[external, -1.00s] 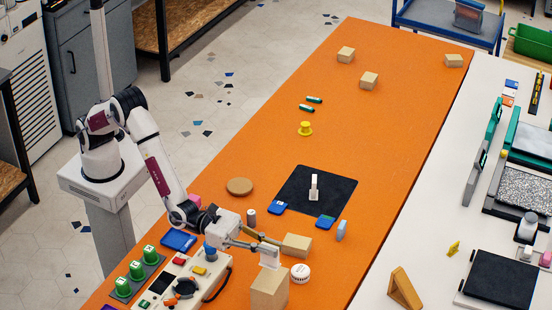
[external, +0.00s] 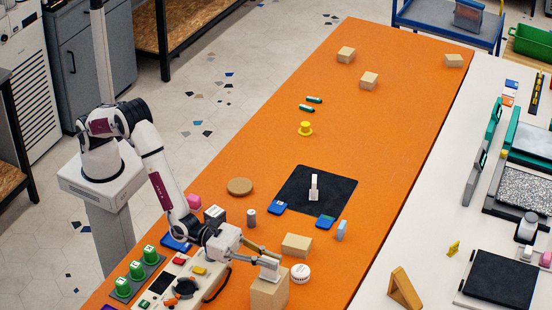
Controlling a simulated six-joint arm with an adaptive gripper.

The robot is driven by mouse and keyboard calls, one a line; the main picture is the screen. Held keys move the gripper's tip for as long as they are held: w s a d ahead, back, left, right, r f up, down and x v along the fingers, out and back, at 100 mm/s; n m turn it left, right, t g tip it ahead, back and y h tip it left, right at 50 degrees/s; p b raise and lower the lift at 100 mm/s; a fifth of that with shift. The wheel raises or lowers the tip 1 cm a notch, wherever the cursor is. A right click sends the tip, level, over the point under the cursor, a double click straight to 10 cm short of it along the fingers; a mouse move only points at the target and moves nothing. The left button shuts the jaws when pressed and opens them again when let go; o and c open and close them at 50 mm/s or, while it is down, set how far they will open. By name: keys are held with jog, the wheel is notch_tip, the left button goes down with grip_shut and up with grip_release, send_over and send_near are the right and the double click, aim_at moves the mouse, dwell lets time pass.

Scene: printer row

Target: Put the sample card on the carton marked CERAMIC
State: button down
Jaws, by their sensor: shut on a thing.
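My gripper (external: 268,257) is shut on the sample card (external: 270,270), a small white piece at the front of the orange table. The card is at the top of a tan carton (external: 268,292); I cannot tell whether it touches the carton. The jaws partly cover the card. Another tan carton (external: 297,245) lies just behind my gripper. More tan cartons stand at the far end: one (external: 346,54), a second (external: 369,81) and a third (external: 454,61). No marking is readable on any carton, so I cannot tell which says CERAMIC.
A round white object (external: 300,273) stands close to the right of the front carton. A control box (external: 180,283) with buttons is to the left. A black mat (external: 335,191) with a white upright piece (external: 314,188) lies behind. The table's middle is mostly clear.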

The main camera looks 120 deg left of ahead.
jog(key=shift+f, duration=0.15)
jog(key=c, duration=2.1)
grip_release()
jog(key=shift+s, duration=0.1)
jog(key=s, duration=1.1)
jog(key=shift+s, duration=0.4)
jog(key=shift+a+r, duration=0.1)
jog(key=shift+r, duration=0.15)
